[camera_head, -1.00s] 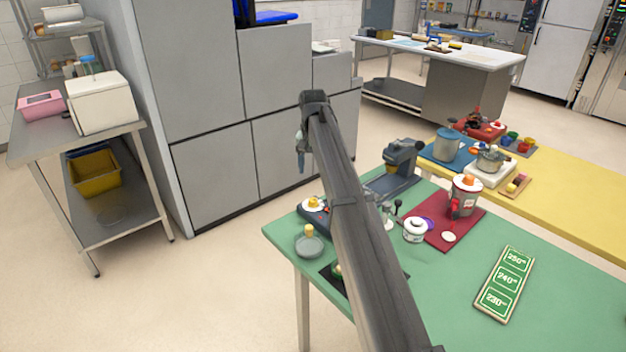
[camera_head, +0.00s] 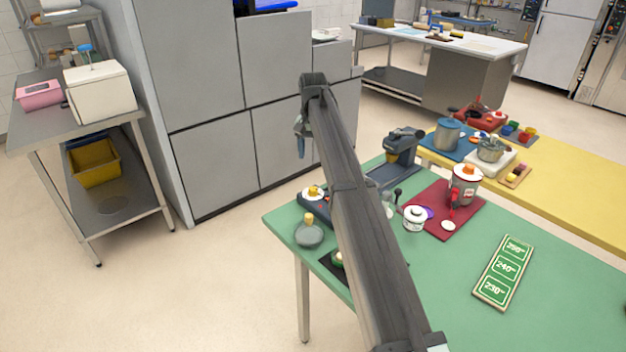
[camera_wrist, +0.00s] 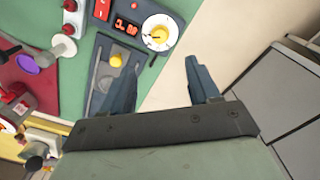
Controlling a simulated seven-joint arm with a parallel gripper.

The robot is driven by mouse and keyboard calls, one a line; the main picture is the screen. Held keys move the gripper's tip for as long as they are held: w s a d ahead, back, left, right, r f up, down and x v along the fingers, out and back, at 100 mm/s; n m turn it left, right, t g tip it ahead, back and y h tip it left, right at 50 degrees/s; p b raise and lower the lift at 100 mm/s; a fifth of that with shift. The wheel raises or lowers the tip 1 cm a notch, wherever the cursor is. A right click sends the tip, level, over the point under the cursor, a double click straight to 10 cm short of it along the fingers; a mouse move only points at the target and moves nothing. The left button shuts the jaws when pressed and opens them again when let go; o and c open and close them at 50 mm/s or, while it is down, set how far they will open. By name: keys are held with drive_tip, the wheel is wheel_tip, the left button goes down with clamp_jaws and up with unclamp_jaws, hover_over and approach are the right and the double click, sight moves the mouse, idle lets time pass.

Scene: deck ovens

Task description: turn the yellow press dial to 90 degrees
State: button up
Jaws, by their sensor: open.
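The dial that fits the task best is a round white disc with a yellow knob (camera_wrist: 160,32) and small dark marks, at the table edge in the wrist view. It also shows in the head view (camera_head: 313,192), at the left end of a dark unit. My gripper (camera_wrist: 165,62) is open and empty, with the dial just beyond its fingertips in the picture. In the head view my gripper (camera_head: 304,145) hangs left of the green table, its fingers hard to make out. The angle of the dial is too small to read.
A unit with a red display (camera_wrist: 127,27) sits beside the dial. A second yellow knob (camera_wrist: 115,60) stands on a grey-blue base. The green table (camera_head: 440,300) also bears a red mat (camera_head: 470,215) and a number board (camera_head: 503,272). Grey cabinets (camera_head: 215,170) stand behind.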

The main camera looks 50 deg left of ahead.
sight(313, 189)
wheel_tip(313, 189, down, 13)
drive_tip(key=shift+f, duration=0.1)
idle(0.4)
